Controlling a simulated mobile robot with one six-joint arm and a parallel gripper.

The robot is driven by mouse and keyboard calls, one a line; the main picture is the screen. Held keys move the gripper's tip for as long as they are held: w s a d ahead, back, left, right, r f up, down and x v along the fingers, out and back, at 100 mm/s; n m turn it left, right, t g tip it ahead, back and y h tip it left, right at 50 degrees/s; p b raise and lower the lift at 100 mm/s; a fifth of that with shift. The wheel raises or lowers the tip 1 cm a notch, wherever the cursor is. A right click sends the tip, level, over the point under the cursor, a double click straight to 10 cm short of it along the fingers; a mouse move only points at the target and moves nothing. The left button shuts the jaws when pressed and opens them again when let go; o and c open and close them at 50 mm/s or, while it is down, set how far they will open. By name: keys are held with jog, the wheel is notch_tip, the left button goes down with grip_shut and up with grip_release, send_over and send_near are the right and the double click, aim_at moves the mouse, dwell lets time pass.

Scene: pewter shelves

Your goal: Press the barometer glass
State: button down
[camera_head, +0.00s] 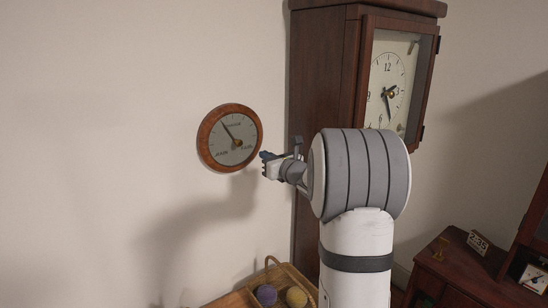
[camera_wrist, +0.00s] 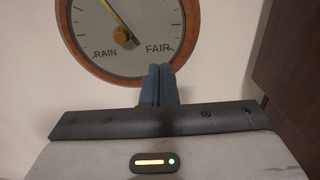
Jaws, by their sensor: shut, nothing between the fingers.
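The barometer (camera_head: 229,138) is round, with a brown wooden rim and a pale glass-covered dial, and hangs on the wall left of my arm. In the wrist view the lower part of its dial (camera_wrist: 140,35) shows, with the words RAIN and FAIR and a brass centre knob; its top is out of frame. My gripper (camera_head: 264,155) is shut and empty, just right of the barometer's rim in the head view. In the wrist view its blue fingertips (camera_wrist: 160,68) overlap the lower right rim below FAIR. I cannot tell whether they touch it.
A tall wooden clock case (camera_head: 326,80) stands right behind my arm. A basket (camera_head: 244,299) with a purple and a yellow ball is below. The wall left of the barometer is bare.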

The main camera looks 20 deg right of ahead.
aim_at(249, 147)
jog(key=w+p, duration=0.1)
jog(key=w, duration=0.2)
jog(key=w+a+p, duration=0.1)
jog(key=w, duration=0.2)
jog(key=shift+a+r, duration=0.1)
jog(key=shift+a, duration=0.05)
jog(key=shift+w+a, duration=0.1)
jog(key=shift+w, duration=0.4)
